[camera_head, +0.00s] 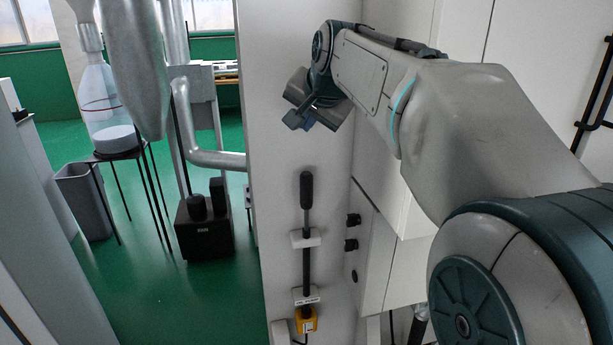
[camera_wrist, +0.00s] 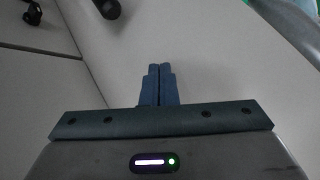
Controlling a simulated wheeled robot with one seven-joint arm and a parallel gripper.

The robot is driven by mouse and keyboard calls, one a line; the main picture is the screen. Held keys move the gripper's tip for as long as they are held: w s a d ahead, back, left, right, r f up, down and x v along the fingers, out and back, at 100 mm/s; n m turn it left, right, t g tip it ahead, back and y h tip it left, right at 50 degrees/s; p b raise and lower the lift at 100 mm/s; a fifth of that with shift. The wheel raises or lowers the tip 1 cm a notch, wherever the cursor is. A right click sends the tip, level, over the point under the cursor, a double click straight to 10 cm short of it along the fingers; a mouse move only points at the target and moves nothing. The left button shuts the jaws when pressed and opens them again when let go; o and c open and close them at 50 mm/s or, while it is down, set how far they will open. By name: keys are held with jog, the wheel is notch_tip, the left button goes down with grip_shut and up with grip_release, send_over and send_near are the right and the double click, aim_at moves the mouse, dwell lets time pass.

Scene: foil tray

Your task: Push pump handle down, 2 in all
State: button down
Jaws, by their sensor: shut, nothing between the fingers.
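The pump handle (camera_head: 306,190) is a black upright grip on a dark rod, mounted along a pale panel in the head view. The rod runs down through pale brackets to a yellow part near the bottom. My gripper (camera_head: 293,121) is above the handle and slightly left of it in the picture, apart from it. In the wrist view its blue fingers (camera_wrist: 160,68) are together, with nothing between them. A black rounded end at the top left of the wrist view looks like the handle (camera_wrist: 108,8), partly cut off by the frame edge.
Dark knobs (camera_head: 352,220) sit on the cabinet side right of the handle. The pale panel (camera_head: 275,60) stands close behind my gripper. Left of it are a black box (camera_head: 205,233), a bottle (camera_head: 100,100) on a stand, a grey bin (camera_head: 83,200) and open green floor.

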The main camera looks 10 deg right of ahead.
aim_at(308, 177)
notch_tip(308, 177, down, 8)
jog(key=b, duration=0.6)
dwell(1.7)
jog(key=shift+f+b, duration=0.35)
